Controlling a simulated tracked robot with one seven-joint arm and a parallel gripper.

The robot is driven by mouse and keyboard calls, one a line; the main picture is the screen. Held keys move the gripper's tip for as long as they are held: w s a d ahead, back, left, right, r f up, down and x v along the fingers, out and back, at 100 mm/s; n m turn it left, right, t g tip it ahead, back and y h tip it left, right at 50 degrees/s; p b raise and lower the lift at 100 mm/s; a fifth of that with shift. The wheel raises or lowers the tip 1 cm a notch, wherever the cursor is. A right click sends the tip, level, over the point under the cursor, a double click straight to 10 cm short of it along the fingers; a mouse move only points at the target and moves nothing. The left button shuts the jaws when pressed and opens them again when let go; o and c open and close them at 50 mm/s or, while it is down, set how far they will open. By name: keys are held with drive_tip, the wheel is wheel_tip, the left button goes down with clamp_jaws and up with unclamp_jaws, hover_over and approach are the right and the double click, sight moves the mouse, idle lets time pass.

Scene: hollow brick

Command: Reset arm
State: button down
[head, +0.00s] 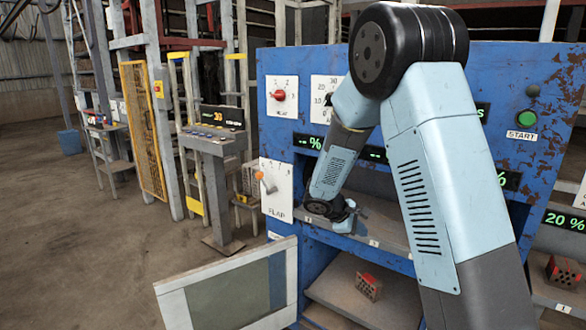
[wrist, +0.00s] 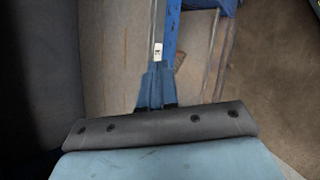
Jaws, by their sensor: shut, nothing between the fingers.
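My arm reaches across the right half of the head view toward a blue rusted cabinet (head: 275,135). My gripper (head: 347,224) is at the front of the cabinet's open middle shelf, small and partly hidden by my own wrist. In the wrist view my gripper (wrist: 156,88) shows as two blue fingers lying together, with nothing between them. A small white label (wrist: 158,52) on the shelf edge lies just beyond the fingertips. A hollow reddish brick (head: 368,287) sits in the lower compartment, below and apart from my gripper.
An open panel door (head: 170,295) with a grey window juts out at lower left. A flap lever (head: 265,183), a red knob (head: 279,95) and a green start button (head: 527,118) are on the cabinet. Another brick (head: 563,272) lies at far right.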

drive_tip(key=s+d+r+m+y, duration=0.2)
drive_tip(key=s+d+r+m, duration=0.15)
drive_tip(key=s+r, duration=0.45)
drive_tip(key=s+d+r+m+y, duration=0.2)
drive_tip(key=s+r+m, duration=0.2)
drive_tip(key=s+r, duration=0.35)
drive_tip(key=s+a+r+m+t+y, duration=0.1)
drive_tip(key=s+r+m+y, duration=0.1)
drive_tip(key=s, duration=0.7)
drive_tip(key=s+a+r+m+t+y, duration=0.1)
drive_tip(key=s+r+m+y, duration=0.1)
drive_tip(key=s+r, duration=0.3)
drive_tip(key=shift+s+a+m, duration=0.3)
drive_tip(key=shift+s+m, duration=0.15)
drive_tip(key=shift+s, duration=1.5)
